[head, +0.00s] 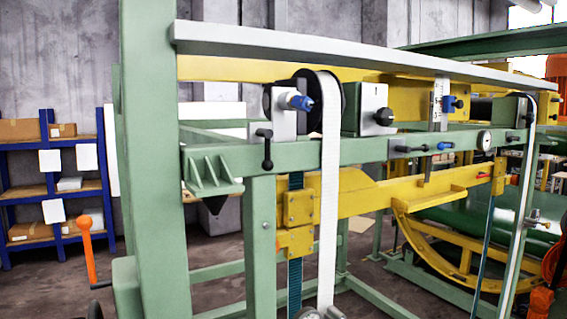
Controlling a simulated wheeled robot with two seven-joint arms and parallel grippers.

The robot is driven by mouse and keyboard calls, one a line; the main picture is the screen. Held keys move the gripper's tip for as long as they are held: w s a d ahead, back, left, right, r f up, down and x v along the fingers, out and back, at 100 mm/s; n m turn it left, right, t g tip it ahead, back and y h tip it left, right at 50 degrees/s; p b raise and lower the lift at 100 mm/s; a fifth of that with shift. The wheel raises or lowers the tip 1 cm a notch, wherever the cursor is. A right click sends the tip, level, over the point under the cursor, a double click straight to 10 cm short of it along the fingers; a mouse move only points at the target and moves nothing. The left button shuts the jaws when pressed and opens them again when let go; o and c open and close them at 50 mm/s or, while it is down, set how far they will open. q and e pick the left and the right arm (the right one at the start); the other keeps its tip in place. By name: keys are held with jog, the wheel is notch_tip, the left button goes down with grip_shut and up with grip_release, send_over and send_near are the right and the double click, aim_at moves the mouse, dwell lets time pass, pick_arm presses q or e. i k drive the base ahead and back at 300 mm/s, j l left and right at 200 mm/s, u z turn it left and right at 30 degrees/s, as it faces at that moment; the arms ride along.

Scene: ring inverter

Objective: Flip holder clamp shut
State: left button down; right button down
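A green and yellow machine frame fills the head view. The holder clamp cannot be told for sure. One candidate is a black lever (265,149) hanging on the front of the green crossbeam (360,151), left of the white belt. Another is a small black and blue clamp-like fitting (421,148) lying along the same beam, right of centre. A grey bracket (284,122) with a blue knob (300,102) stands above the black lever. Neither of my grippers shows.
A white belt (328,190) hangs from a black roller in front of the beam. A thick green post (155,160) stands at left. An orange handle (88,250) sticks up at lower left. Blue shelves (52,189) with boxes stand behind. A grey rail (350,56) crosses above.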

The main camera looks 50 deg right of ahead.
aim_at(267, 165)
jog(key=k+l, duration=0.1)
jog(key=l, duration=1)
jog(key=k+l, duration=0.15)
jog(key=l, duration=0.45)
jog(key=k+l, duration=0.1)
jog(key=l, duration=0.45)
jog(key=k+l, duration=0.1)
jog(key=l, duration=1)
jog(key=k, duration=0.05)
